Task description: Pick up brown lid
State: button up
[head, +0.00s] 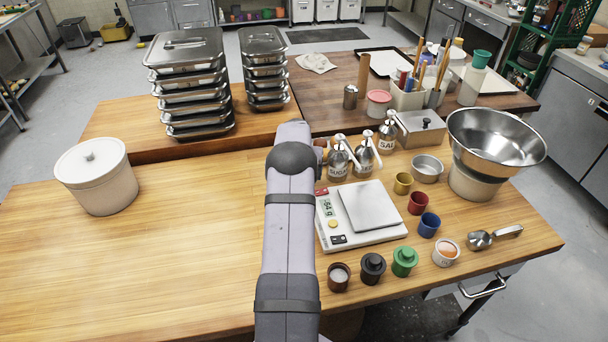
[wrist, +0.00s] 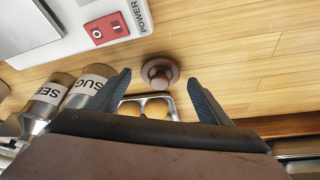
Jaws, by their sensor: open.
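The brown lid (wrist: 160,71), round with a small knob, lies on the wooden worktop in the wrist view. My gripper (wrist: 158,77) is open, and its two blue-grey fingers reach toward the lid from either side. The lid shows between and a little beyond the fingertips, with nothing held. I cannot tell how high the fingers are above the worktop. In the head view my arm hides the lid and most of the gripper. A small open brown pot (head: 338,279) with pale contents stands at the front of the worktop.
The white scale (head: 361,217) is close to the lid; its red switch (wrist: 106,28) shows in the wrist view. Labelled bottles (wrist: 88,86) and a metal tray with eggs (wrist: 146,107) are near the fingers. The left worktop is clear beside a white lidded crock (head: 94,177).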

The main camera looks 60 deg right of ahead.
jog(key=shift+w+d+f, duration=0.1)
jog(key=shift+d+f, duration=0.1)
jog(key=shift+f, duration=0.4)
jog(key=c, duration=1.1)
jog(key=shift+c, duration=0.2)
jog(key=shift+r, duration=0.15)
